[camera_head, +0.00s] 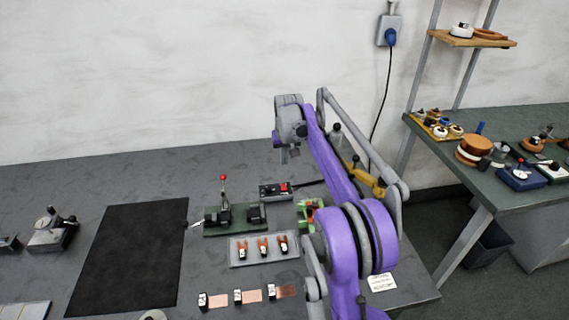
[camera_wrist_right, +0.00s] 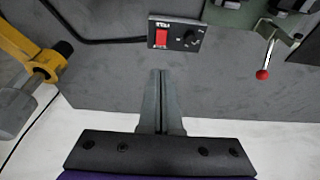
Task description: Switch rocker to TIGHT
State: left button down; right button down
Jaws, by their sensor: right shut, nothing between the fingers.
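The red rocker (camera_wrist_right: 162,38) sits on the left half of a small dark control box (camera_wrist_right: 176,34) in the wrist view, with a black knob beside it. White lettering on the box is too small to read. In the head view the box (camera_head: 265,193) and its red rocker (camera_head: 284,187) lie at the middle of the table. My right gripper (camera_head: 287,157) hangs behind and above the box, apart from it. In the wrist view its fingers (camera_wrist_right: 159,75) are shut and empty, with tips pointing toward the box. My left gripper is not in view.
A green-based press with a red-ball lever (camera_head: 223,179) stands left of the box. A grey tray (camera_head: 239,260) with copper-coloured pieces lies in front. A yellow tool (camera_wrist_right: 30,57) and a black cable (camera_wrist_right: 90,40) are near the gripper. A black mat (camera_head: 130,255) lies left.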

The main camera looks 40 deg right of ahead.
send_near(283, 185)
jog(key=x, duration=0.5)
jog(key=shift+w+d, duration=0.2)
jog(key=shift+w, duration=0.1)
jog(key=shift+f, duration=0.75)
jog(key=shift+f, duration=0.1)
jog(key=shift+f+b, duration=0.35)
jog(key=shift+r, duration=0.15)
jog(key=shift+s, duration=0.1)
